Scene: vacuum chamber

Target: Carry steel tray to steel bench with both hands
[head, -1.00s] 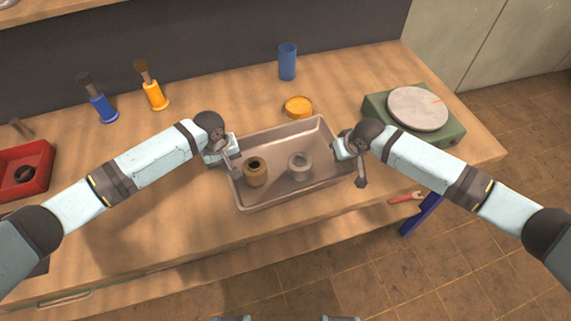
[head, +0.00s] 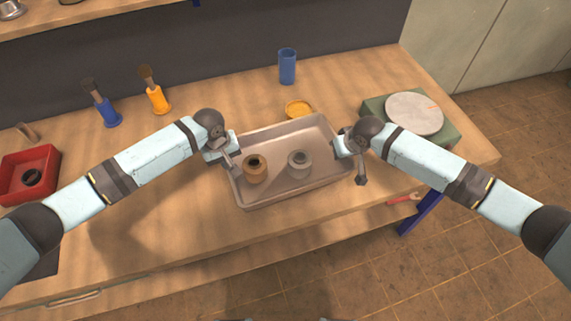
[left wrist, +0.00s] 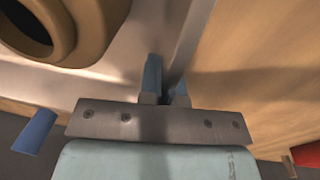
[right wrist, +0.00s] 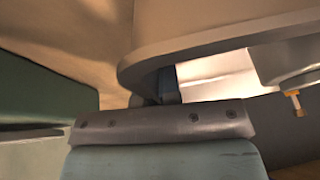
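The steel tray (head: 290,134) is a shallow grey rectangle in the middle of the head view, over the wooden worktop. It holds a brown ring-shaped pot (head: 256,168) and a pale grey one (head: 300,162), both upright. My left gripper (head: 232,160) is at its left end, with fingers (left wrist: 166,85) on either side of the tray wall. My right gripper (head: 345,146) is at its right end, fingers (right wrist: 160,88) closed around the rim. The tray looks level and slightly raised; the gap beneath is hard to judge. I cannot identify a steel bench.
Behind the tray are a yellow dish (head: 298,108) and a blue cup (head: 287,66). A green scale with a round plate (head: 413,113) stands right. Brushes in blue (head: 107,112) and orange (head: 157,99) holders and a red bin (head: 30,175) are left. Open floor lies front right.

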